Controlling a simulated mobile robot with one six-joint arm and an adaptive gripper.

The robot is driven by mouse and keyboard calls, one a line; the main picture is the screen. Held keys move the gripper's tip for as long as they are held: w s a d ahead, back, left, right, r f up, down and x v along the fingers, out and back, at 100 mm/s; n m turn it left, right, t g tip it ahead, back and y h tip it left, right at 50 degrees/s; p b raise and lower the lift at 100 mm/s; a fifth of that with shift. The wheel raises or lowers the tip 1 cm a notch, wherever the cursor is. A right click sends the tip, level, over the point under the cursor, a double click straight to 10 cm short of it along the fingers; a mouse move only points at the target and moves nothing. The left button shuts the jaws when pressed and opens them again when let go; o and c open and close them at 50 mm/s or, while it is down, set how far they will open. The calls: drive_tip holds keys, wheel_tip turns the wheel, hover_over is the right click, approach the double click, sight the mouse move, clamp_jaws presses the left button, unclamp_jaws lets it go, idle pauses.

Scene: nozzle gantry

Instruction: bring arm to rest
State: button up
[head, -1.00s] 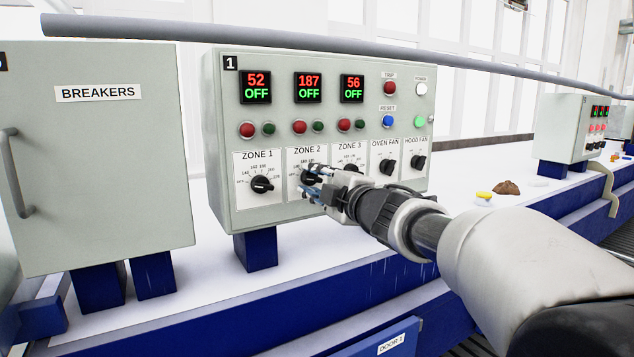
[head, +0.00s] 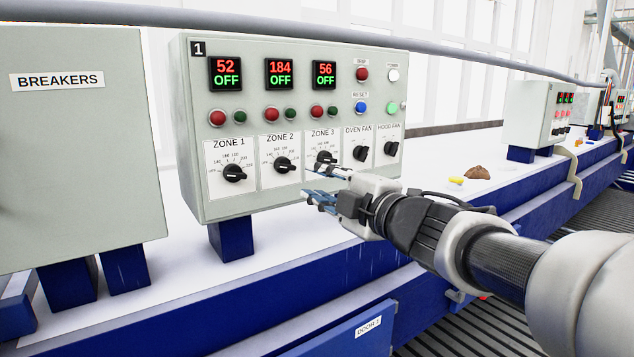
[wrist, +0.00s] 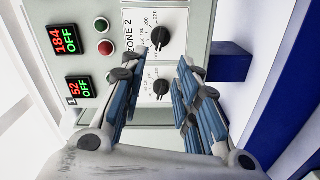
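My gripper (head: 318,186) is in front of the lower right part of control panel 1 (head: 345,200), near the ZONE 3 knob (head: 324,158). Its two fingers are spread with nothing between them, as the wrist view (wrist: 158,95) also shows. It appears apart from the panel. The ZONE 2 knob (head: 284,165) is uncovered in the head view, and it shows beyond the fingers in the wrist view (wrist: 160,37). The panel displays read 52, 184 and 56, each with OFF below.
A grey breakers cabinet (head: 100,150) stands at the left. A grey pipe (head: 250,24) runs above the panel. The panel stands on a white bench with a blue edge (head: 270,282). A brown lump (head: 477,172) and a yellow piece (head: 456,180) lie on the bench at right.

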drive_tip(key=s+d+f+m+g+h+b, duration=0.1)
drive_tip(key=s+d+f+m+h, duration=0.5)
drive_tip(key=d+f+m, duration=0.15)
drive_tip(key=s+d+f+m+g+h+b, duration=0.1)
drive_tip(key=s+d+f+m+h+b, duration=0.1)
drive_tip(key=s+d+f+m+h, duration=0.55)
drive_tip(key=s+a+f+m+g+y, duration=0.1)
drive_tip(key=s+f+m+g, duration=0.2)
drive_tip(key=s+f, duration=0.4)
drive_tip(key=s+a+f+m+g+y+b, duration=0.1)
drive_tip(key=s+f+m+g, duration=0.3)
drive_tip(key=s+f, duration=0.4)
drive_tip(key=s+g+y, duration=0.1)
drive_tip(key=s, duration=0.4)
drive_tip(key=shift+f, duration=0.15)
drive_tip(key=shift+o, duration=0.2)
drive_tip(key=shift+w+y, duration=0.1)
drive_tip(key=shift+y, duration=0.15)
